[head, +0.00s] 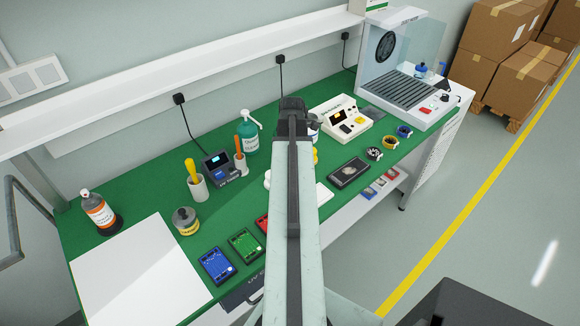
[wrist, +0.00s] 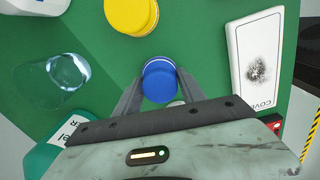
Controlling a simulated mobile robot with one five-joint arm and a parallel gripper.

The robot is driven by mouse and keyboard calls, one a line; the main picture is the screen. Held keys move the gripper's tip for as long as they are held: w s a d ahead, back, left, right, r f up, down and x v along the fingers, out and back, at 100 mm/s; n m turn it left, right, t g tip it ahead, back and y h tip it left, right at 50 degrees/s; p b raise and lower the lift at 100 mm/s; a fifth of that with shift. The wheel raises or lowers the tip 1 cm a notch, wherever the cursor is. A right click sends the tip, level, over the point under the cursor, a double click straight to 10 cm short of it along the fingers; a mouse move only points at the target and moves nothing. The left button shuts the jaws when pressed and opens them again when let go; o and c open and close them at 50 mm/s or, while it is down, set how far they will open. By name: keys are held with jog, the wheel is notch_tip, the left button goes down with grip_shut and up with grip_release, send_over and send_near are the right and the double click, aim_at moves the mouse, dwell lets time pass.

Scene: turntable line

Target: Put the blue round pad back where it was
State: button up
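The blue round pad (wrist: 159,82) is in the wrist view, between the two fingertips of my gripper (wrist: 159,84). The fingers meet its left and right sides, so my gripper looks shut on it. Whether the pad is clear of the green surface is hard to tell. In the head view my arm stands in front and hides the pad and the fingertips. A yellow round pad (wrist: 131,14) lies beyond it in the wrist view. A pale round thing (wrist: 177,103) shows partly below the blue pad, mostly hidden by my gripper.
The green bench (head: 140,190) holds a green pump bottle (head: 249,132), a white device (head: 341,119) and a dark flat plate (head: 348,172). In the wrist view a white cover box (wrist: 258,55) is on the right and a clear glass (wrist: 68,74) on the left.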

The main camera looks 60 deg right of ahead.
jog(key=shift+o, duration=1.1)
notch_tip(320, 180, up, 12)
jog(key=p, duration=1.2)
jog(key=shift+s, duration=0.15)
jog(key=shift+a, duration=0.1)
